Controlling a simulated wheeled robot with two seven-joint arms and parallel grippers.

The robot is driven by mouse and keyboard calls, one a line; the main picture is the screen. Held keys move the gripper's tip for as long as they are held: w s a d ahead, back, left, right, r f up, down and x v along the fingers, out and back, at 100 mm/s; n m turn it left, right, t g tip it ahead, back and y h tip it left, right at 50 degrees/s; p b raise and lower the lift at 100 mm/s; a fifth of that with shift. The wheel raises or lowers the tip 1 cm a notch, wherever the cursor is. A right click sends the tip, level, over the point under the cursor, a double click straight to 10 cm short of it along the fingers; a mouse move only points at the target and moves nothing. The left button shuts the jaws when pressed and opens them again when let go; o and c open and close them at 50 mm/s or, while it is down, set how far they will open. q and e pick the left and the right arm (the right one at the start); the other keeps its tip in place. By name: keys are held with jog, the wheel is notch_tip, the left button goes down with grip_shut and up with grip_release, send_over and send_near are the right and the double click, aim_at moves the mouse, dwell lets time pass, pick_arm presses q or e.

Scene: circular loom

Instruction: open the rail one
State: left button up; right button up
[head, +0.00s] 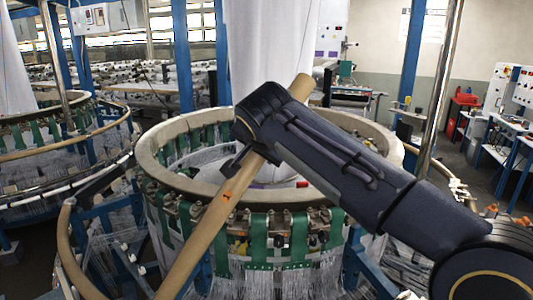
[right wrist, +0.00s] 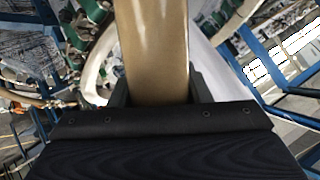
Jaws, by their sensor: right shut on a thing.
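A tan rail (head: 200,238) runs slantwise across the front of the circular loom (head: 160,150), from the bottom edge up to the upper right, and bears a small orange mark. My right gripper (head: 250,158) is shut on this rail, above the orange mark. My right arm hides part of the rail and the right side of the loom. In the right wrist view the rail (right wrist: 155,50) passes between the dark fingers. My left gripper is in neither view.
Another curved tan rail (head: 70,250) stands at the loom's lower left. A second loom (head: 50,150) stands at the left. Blue posts (head: 183,55) and a metal pole (head: 440,80) stand behind. A blue table (head: 500,150) is at the far right.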

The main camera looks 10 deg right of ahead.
jog(key=shift+w+a, duration=0.15)
jog(key=shift+a, duration=0.05)
jog(key=o, duration=1.4)
jog(key=b+v, duration=0.1)
jog(key=v, duration=0.7)
jog(key=shift+w+b, duration=0.1)
jog(key=shift+b, duration=0.2)
jog(key=shift+r, duration=0.1)
